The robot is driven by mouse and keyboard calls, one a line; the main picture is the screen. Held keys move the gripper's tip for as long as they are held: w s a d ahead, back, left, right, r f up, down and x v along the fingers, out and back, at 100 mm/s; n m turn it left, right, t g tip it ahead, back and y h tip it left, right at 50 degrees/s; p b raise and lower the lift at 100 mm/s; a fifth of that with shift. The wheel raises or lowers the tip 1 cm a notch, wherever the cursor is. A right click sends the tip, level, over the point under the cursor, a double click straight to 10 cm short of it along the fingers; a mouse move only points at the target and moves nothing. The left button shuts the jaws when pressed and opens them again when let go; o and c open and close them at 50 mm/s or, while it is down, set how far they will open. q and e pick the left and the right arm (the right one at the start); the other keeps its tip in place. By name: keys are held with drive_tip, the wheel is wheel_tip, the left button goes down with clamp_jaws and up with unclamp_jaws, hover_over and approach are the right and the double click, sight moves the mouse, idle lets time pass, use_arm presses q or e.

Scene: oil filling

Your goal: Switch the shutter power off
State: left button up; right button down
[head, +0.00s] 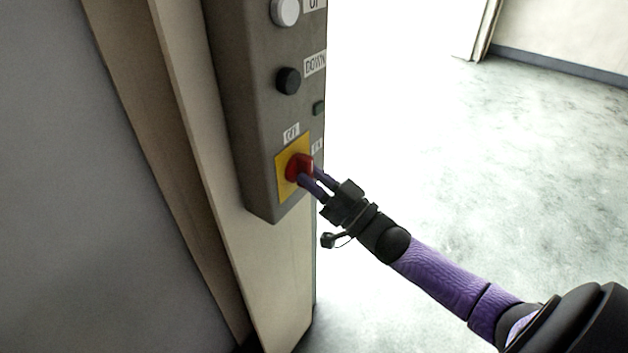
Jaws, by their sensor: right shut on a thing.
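The shutter control box (253,120) is a grey panel mounted on the beige door frame. Its red rotary power switch (294,166) sits on a yellow plate (284,188) near the bottom of the box. A label above the plate seems to read OFF, and a second label to its right is partly legible, perhaps ON. My right gripper (311,178) is shut on the red switch, with one finger on each side of its handle. The exact angle of the handle is partly hidden by the fingers. My left gripper is not in view.
A white UP button (285,11) and a black DOWN button (288,81) are above the switch. A grey wall surface (90,200) lies left. Open pale floor (480,170) lies right.

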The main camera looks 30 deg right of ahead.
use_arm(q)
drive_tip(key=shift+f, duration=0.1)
use_arm(e)
drive_tip(key=shift+f+n, duration=0.1)
drive_tip(key=shift+n, duration=0.2)
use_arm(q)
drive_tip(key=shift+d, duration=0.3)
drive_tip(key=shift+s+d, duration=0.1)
use_arm(e)
drive_tip(key=c, duration=0.5)
unclamp_jaws()
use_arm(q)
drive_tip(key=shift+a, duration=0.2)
use_arm(e)
drive_tip(key=v, duration=1)
drive_tip(key=shift+d, duration=0.1)
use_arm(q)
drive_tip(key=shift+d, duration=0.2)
